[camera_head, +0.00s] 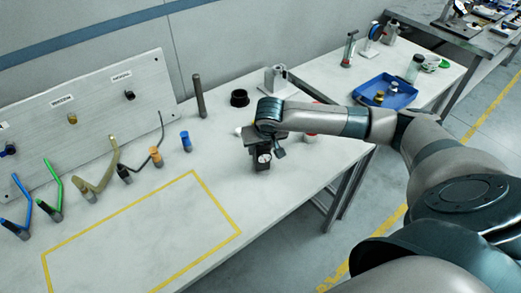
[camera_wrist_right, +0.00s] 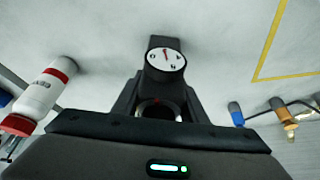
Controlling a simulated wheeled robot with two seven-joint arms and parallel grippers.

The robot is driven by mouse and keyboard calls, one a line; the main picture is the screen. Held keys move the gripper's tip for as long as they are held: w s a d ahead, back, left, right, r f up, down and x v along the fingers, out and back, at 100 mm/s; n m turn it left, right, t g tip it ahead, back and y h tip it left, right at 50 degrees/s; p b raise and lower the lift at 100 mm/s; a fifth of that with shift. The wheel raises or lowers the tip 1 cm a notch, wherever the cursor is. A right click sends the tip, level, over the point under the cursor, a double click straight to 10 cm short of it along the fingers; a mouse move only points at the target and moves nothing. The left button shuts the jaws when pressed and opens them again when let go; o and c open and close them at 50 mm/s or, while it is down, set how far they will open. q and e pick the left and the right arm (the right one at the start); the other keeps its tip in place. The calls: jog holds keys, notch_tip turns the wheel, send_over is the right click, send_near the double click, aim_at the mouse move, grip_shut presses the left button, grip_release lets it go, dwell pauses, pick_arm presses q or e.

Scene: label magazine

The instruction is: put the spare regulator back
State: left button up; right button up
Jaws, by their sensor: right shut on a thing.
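The regulator is a dark block with a round white gauge dial (camera_head: 264,158) on its front. It is upright at the work table (camera_head: 225,170), right of the yellow taped rectangle. My right gripper (camera_head: 262,143) comes over it from the right and is shut on it. In the right wrist view the dial (camera_wrist_right: 166,60) faces the camera, just beyond the jaws (camera_wrist_right: 155,97) on its body. I cannot tell whether its base touches the table. My left gripper is not in view.
A panel (camera_head: 90,110) with labelled ports stands at the back left, with several coloured hoses before it. A dark rod (camera_head: 198,95), black ring (camera_head: 239,98) and grey stand (camera_head: 276,78) stand behind the regulator. A red-and-white bottle (camera_wrist_right: 40,95) is close by. The taped rectangle (camera_head: 193,174) is empty.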

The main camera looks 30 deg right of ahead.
jog(key=shift+f, duration=0.95)
jog(key=shift+f, duration=0.1)
jog(key=o, duration=1.4)
jog(key=shift+c, duration=0.2)
jog(key=b+v, duration=0.1)
jog(key=v, duration=1.1)
jog(key=shift+b, duration=0.35)
